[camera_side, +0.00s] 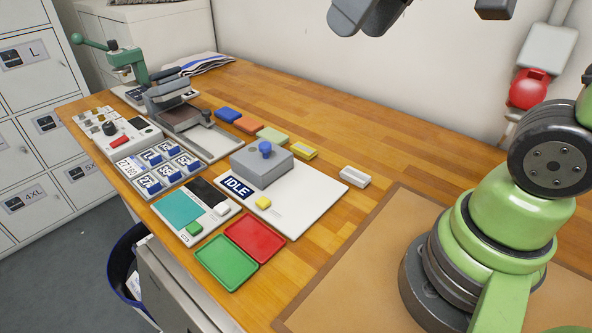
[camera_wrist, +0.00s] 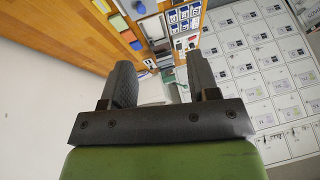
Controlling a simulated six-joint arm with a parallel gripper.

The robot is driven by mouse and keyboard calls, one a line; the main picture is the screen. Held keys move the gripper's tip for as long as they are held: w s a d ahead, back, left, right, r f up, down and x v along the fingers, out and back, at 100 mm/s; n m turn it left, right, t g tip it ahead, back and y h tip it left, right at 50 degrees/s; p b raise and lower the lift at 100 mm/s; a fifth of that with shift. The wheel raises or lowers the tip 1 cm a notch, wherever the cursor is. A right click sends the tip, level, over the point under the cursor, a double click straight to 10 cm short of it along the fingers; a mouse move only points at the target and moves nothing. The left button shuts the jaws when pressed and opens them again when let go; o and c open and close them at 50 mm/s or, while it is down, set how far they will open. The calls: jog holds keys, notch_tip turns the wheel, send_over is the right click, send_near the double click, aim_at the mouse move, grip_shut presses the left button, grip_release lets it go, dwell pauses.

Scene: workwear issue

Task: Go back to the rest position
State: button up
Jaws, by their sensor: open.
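My gripper (camera_wrist: 162,80) shows in the wrist view with its two dark fingers apart and nothing between them. In the side view, a dark grey part of my gripper (camera_side: 366,14) hangs at the top edge, high above the bench, and the rest is cut off. My green arm base stands at the right on a brown mat (camera_side: 352,268). In the wrist view, the wooden bench (camera_wrist: 75,22) lies beyond the fingers at upper left.
The bench holds a grey station reading IDLE (camera_side: 262,166), a green tray (camera_side: 226,262), a red tray (camera_side: 254,237) and a green-handled press (camera_side: 122,60). A red round object (camera_side: 528,90) is by the wall. Lockers (camera_side: 32,95) stand left. Air around my gripper looks clear.

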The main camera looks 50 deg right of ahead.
jog(key=s+f+m+t, duration=0.1)
jog(key=s+f+m, duration=0.1)
jog(key=s, duration=0.5)
jog(key=shift+a+f+m+t, duration=0.25)
jog(key=shift+m+t, duration=0.15)
jog(key=shift+m, duration=0.2)
jog(key=shift+s, duration=0.1)
dwell(1.6)
